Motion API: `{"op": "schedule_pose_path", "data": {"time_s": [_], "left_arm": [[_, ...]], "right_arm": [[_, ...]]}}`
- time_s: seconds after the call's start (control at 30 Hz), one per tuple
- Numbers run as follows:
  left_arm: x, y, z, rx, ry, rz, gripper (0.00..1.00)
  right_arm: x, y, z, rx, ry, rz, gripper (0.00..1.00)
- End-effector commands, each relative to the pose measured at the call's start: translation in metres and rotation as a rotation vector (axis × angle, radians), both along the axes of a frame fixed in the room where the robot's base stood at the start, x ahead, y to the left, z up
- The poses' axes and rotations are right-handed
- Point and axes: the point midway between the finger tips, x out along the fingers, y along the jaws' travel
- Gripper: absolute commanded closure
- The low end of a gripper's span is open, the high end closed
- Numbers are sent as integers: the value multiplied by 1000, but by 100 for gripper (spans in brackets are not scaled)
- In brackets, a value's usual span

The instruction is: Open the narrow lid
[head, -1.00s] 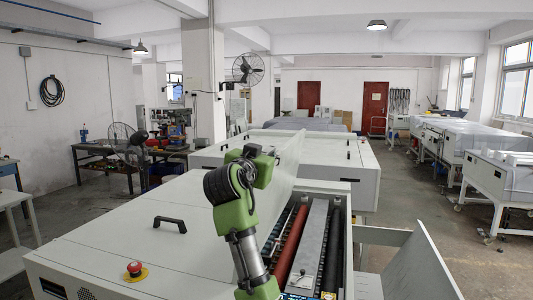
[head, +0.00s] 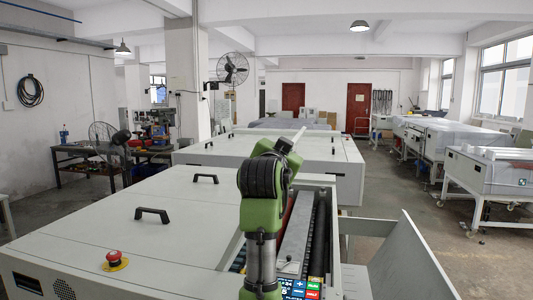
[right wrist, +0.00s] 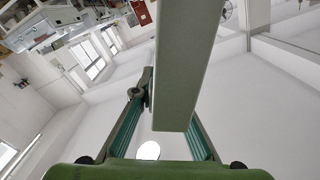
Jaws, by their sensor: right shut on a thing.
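The narrow lid (right wrist: 178,70) is a long pale grey bar or panel that runs up between my right gripper's fingers in the right wrist view. My right gripper (right wrist: 170,112) is shut on it. In the head view my green right arm stands in front of the bay and hides most of the lid; only a thin pale edge (head: 297,138) shows beyond the wrist. The bay under the lid is open, with dark rollers (head: 322,235) and a grey metal plate (head: 298,235) visible. My left gripper is not in view.
The processor's wide white cover (head: 130,235) with black handles (head: 152,215) lies closed at left. A red emergency button (head: 114,257) is at its front. A small control screen (head: 300,288) sits below the bay. A slanted tray (head: 410,260) juts out at right.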

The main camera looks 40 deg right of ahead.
Motion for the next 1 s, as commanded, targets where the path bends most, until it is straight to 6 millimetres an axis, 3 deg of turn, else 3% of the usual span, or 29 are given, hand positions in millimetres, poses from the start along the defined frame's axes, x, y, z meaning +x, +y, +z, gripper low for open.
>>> {"op": "schedule_pose_path", "data": {"time_s": [0.4, 0.43, 0.5, 0.87, 1.0], "left_arm": [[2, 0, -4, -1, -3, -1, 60], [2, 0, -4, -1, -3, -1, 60], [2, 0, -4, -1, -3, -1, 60], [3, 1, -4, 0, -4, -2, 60], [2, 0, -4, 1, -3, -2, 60]], "right_arm": [[-7, -6, -6, 18, -15, -2, 100], [-7, -6, -6, 18, -15, -2, 81], [-6, -6, -5, 18, -15, -1, 69], [-7, -5, -5, 17, -17, -2, 69], [-14, 4, -4, 17, -18, 0, 69]]}}
